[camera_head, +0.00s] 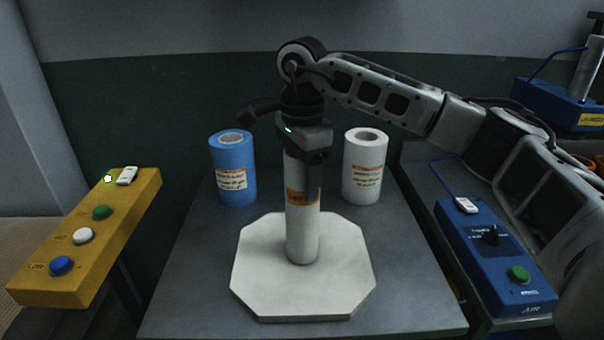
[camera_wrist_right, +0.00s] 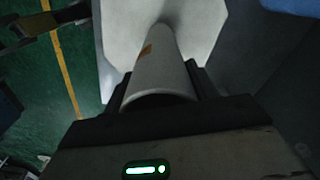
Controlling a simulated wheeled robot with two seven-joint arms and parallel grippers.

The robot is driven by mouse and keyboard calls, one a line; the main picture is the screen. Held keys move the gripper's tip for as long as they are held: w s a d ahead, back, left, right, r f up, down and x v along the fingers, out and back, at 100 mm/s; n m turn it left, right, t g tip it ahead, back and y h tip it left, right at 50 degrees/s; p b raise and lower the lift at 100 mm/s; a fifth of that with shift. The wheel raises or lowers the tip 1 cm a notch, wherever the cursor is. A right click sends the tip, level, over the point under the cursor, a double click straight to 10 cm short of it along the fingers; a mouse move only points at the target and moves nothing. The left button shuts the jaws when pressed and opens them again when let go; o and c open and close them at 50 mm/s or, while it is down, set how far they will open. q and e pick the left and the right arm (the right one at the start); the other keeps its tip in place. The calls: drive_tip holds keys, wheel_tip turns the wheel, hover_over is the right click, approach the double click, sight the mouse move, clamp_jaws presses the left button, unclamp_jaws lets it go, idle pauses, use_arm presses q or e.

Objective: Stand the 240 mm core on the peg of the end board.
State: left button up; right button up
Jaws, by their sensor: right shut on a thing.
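The core (camera_head: 302,235) is a tall white tube with an orange label. It stands upright over the middle of the white octagonal end board (camera_head: 258,284). Its lower end appears to meet the board; I cannot tell whether it rests there. The peg is not visible. My right gripper (camera_head: 305,158) comes from above and is shut on the upper part of the core. In the right wrist view the core (camera_wrist_right: 160,75) lies between the fingers of my right gripper (camera_wrist_right: 160,88), with the end board (camera_wrist_right: 120,30) beyond it. My left gripper is not in view.
A blue film roll (camera_head: 233,172) and a white film roll (camera_head: 363,172) stand at the back of the grey table (camera_head: 185,290). A yellow button box (camera_head: 100,240) is at left. A blue control box (camera_head: 490,260) is at right. The table's front corners are clear.

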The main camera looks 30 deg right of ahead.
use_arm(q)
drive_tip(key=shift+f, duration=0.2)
use_arm(e)
drive_tip(key=shift+f, duration=0.3)
drive_tip(key=o, duration=1.5)
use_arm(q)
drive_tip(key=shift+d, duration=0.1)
use_arm(e)
drive_tip(key=shift+o, duration=0.2)
use_arm(q)
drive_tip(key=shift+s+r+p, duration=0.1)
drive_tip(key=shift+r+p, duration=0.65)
drive_tip(key=shift+p, duration=0.1)
use_arm(e)
wheel_tip(320, 180, up, 16)
